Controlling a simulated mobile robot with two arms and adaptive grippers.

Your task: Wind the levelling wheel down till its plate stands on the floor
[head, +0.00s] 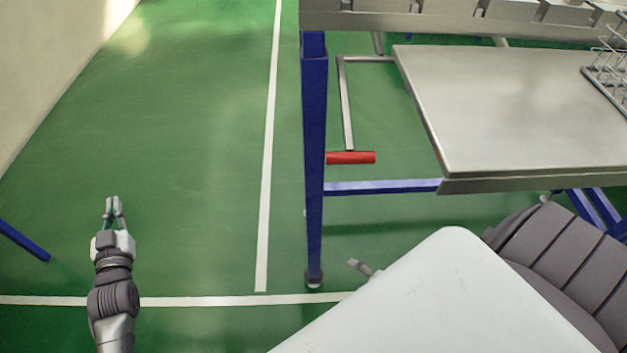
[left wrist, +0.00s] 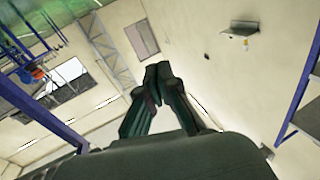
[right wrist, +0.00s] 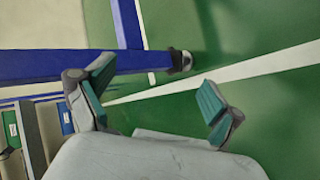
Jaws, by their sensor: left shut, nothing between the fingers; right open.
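A blue table leg (head: 314,150) ends in a small foot (head: 313,280) with a dark ring and a grey end, near the white floor line. The foot also shows in the right wrist view (right wrist: 182,62); I cannot tell its wheel from its plate, or whether there is a gap to the floor. My right gripper (right wrist: 155,100) is open and empty, and the foot lies beyond its fingertips. In the head view only one fingertip (head: 360,267) shows, right of the foot; my white body hides the rest. My left gripper (head: 115,205) is shut and empty, away to the left.
A red handle (head: 350,157) on a grey bent rod is behind the leg. A blue crossbar (head: 385,187) runs right from the leg below a steel tabletop (head: 510,110). The green floor (head: 180,150) left of the leg is clear. A wall (head: 45,70) stands far left.

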